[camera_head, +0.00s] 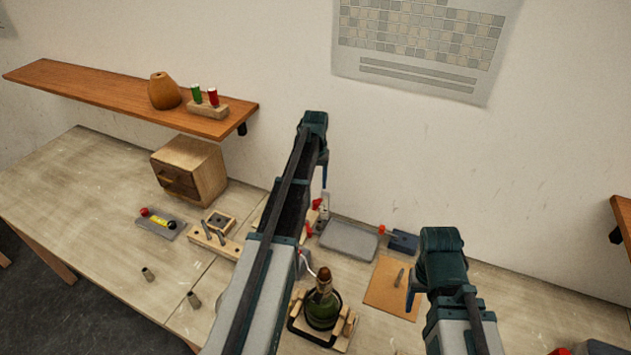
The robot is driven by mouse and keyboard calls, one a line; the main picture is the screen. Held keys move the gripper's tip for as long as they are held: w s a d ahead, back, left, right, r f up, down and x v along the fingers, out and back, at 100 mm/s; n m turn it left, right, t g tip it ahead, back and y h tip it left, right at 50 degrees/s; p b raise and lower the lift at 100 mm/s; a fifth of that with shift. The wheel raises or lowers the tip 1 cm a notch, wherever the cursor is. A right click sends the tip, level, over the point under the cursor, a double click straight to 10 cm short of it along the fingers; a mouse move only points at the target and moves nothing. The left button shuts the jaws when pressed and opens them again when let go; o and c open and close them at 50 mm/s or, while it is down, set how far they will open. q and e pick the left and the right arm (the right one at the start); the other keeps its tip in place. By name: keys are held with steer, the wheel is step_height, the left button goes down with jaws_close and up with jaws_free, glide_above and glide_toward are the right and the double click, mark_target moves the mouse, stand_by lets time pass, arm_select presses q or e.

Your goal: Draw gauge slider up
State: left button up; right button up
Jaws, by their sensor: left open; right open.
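No part is plainly readable as the gauge slider. A grey plate (160,224) with a red knob, a black knob and a yellow strip lies on the left of the bench. A small red-tipped upright part (317,204) stands behind my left arm, partly hidden by it. My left gripper (324,182) is open, pointing down close to this part; whether it touches cannot be told. My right gripper (411,297) is open and empty, beside an orange-brown board (383,291) with a small grey tool on it.
A green bottle (322,307) stands in a wooden holder between my arms. A grey tray (348,241) and a dark blue block (403,241) lie near the wall. A wooden drawer box (190,170) stands below the shelf (95,92).

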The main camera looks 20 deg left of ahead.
step_height(320, 180, up, 5)
steer(key=p, duration=0.3)
steer(key=shift+p, duration=0.4)
steer(key=shift+s, duration=0.1)
